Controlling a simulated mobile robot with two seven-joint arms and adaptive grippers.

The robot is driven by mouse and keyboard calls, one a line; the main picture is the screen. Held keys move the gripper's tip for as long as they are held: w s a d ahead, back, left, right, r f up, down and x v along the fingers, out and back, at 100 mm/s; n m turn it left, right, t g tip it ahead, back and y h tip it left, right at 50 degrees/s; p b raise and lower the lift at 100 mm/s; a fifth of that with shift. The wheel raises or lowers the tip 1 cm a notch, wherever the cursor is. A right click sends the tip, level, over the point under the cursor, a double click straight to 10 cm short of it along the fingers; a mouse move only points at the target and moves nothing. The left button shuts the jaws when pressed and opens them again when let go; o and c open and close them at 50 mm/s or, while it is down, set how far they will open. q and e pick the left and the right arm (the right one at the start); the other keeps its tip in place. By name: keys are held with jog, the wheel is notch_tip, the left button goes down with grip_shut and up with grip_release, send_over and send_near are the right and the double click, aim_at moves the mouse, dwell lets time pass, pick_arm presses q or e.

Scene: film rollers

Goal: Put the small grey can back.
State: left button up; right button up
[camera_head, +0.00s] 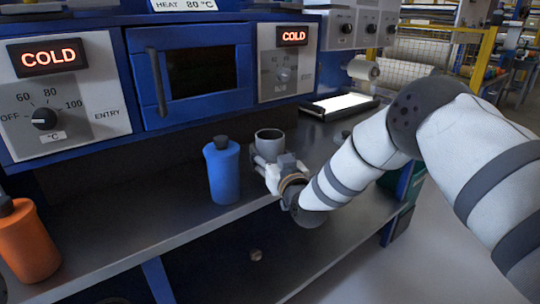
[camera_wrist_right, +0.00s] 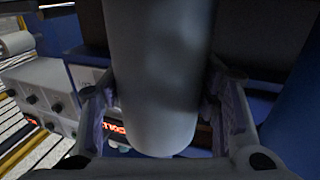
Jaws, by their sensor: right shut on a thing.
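The small grey can (camera_head: 270,140) is at the middle of the head view, just right of the blue bottle, with its open top facing up. My right gripper (camera_head: 268,168) is shut around its side. In the right wrist view the can (camera_wrist_right: 158,80) fills the middle, with a finger of my right gripper (camera_wrist_right: 160,115) on each side of it. I cannot tell whether the can's base touches the shelf, because the gripper hides it. My left gripper is in neither view.
A blue bottle (camera_head: 222,170) stands close left of the can. An orange bottle (camera_head: 26,240) stands at the far left. A lit white panel (camera_head: 340,104) lies at the back right. The grey shelf (camera_head: 140,220) is clear between the bottles. Blue machine fronts (camera_head: 190,70) rise behind.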

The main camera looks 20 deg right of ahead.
jog(key=o, duration=1.6)
jog(key=shift+f, duration=0.1)
jog(key=shift+c, duration=0.2)
jog(key=shift+r, duration=0.25)
jog(key=s+p, duration=0.2)
jog(key=s, duration=1)
jog(key=s+f+g, duration=0.7)
jog(key=s+f, duration=0.5)
jog(key=f, duration=0.5)
jog(key=s+f+g, duration=0.4)
jog(key=s+f, duration=0.1)
jog(key=s, duration=0.5)
jog(key=s+f+g, duration=0.3)
jog(key=s+f, duration=0.2)
jog(key=s, duration=0.4)
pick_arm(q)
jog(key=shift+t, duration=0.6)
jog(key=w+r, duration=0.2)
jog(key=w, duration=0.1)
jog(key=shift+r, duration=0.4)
pick_arm(e)
jog(key=s+d+g, duration=0.3)
jog(key=s+g, duration=0.3)
jog(key=s, duration=1.1)
jog(key=shift+r+m+h, duration=0.25)
jog(key=shift+m+h, duration=0.05)
jog(key=shift+m, duration=0.1)
